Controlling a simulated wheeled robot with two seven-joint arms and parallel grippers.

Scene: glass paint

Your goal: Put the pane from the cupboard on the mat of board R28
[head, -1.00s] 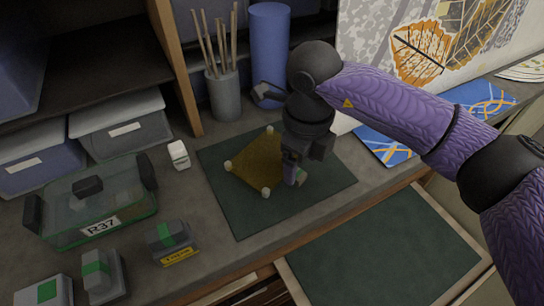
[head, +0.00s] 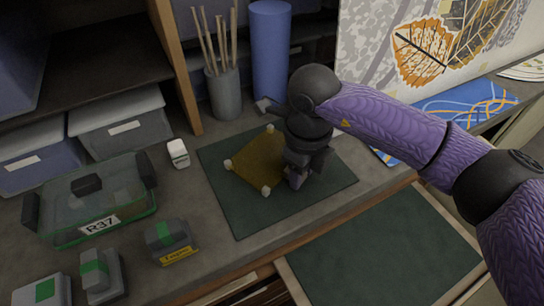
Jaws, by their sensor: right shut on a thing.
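A yellow-amber pane (head: 254,160) with pale corner pieces is over the dark green mat (head: 225,206) on the worktop. I cannot tell whether it rests on the mat or is just above it. My right gripper (head: 294,180) points down at the pane's right edge and is shut on it. The gripper and wrist hide the pane's right part. No label reading R28 is legible. My left gripper is not in view.
A lidded glass box (head: 95,200) labelled R37 stands at left. Grey blocks with green marks (head: 170,240) stand at the front left. A small white bottle (head: 178,153), a cup of sticks (head: 223,92) and a blue cylinder (head: 270,55) stand behind. A second green panel (head: 385,255) lies at front right.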

